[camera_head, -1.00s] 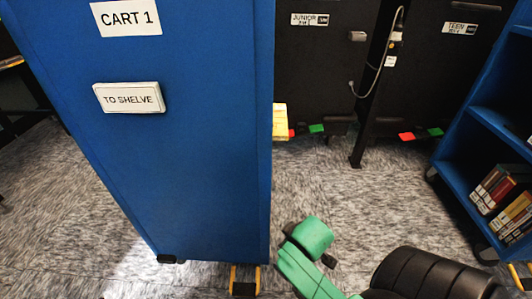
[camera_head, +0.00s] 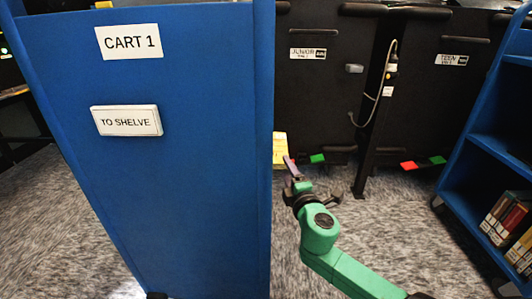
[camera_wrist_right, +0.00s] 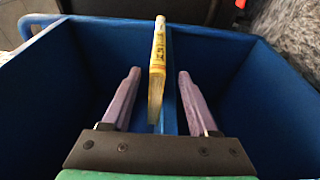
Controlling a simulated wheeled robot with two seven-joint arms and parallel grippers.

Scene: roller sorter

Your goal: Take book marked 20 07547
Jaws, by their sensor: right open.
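A yellow book (camera_head: 280,149) pokes out past the right edge of the blue cart (camera_head: 190,200) marked CART 1. In the right wrist view the yellow book (camera_wrist_right: 157,60) stands upright at a blue divider, with its narrow edge facing me. The dark marks on it are too small to read, so I cannot confirm its number. My right gripper (camera_wrist_right: 159,75) is open, with one purple finger on each side of the book and gaps visible. In the head view the right gripper (camera_head: 293,170) is beside the cart edge, near the book. My left gripper is not in view.
A TO SHELVE sign (camera_head: 127,120) is on the cart's end panel. Black bins with JUNIOR (camera_head: 308,54) and TEEN (camera_head: 452,60) labels stand behind. A blue shelf (camera_head: 475,160) with several books is at right. Carpeted floor lies between.

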